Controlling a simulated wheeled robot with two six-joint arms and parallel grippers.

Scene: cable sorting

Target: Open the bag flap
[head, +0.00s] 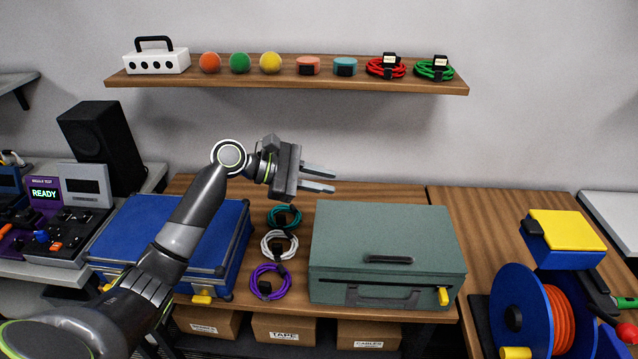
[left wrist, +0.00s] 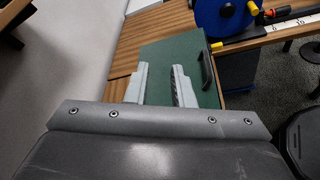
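No soft bag shows; two closed, box-like cases stand on the wooden table. The grey-green case (head: 385,240) is at the centre right, with a dark handle (head: 390,259) on its lid and a yellow latch (head: 443,296) at its front. The blue case (head: 215,235) is on the left, partly behind my left arm. My left gripper (head: 326,178) is open and empty, above and behind the table's back edge, left of the grey-green case's far side. In the left wrist view, the green lid (left wrist: 158,62) shows between and beyond the parted fingers (left wrist: 160,86). My right gripper is out of view.
Teal, white and purple cable coils (head: 270,281) lie between the cases. A wooden shelf (head: 285,86) with balls and coils hangs above. A blue reel (head: 520,300) with orange cable is at right. Cardboard boxes (head: 283,330) stand below.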

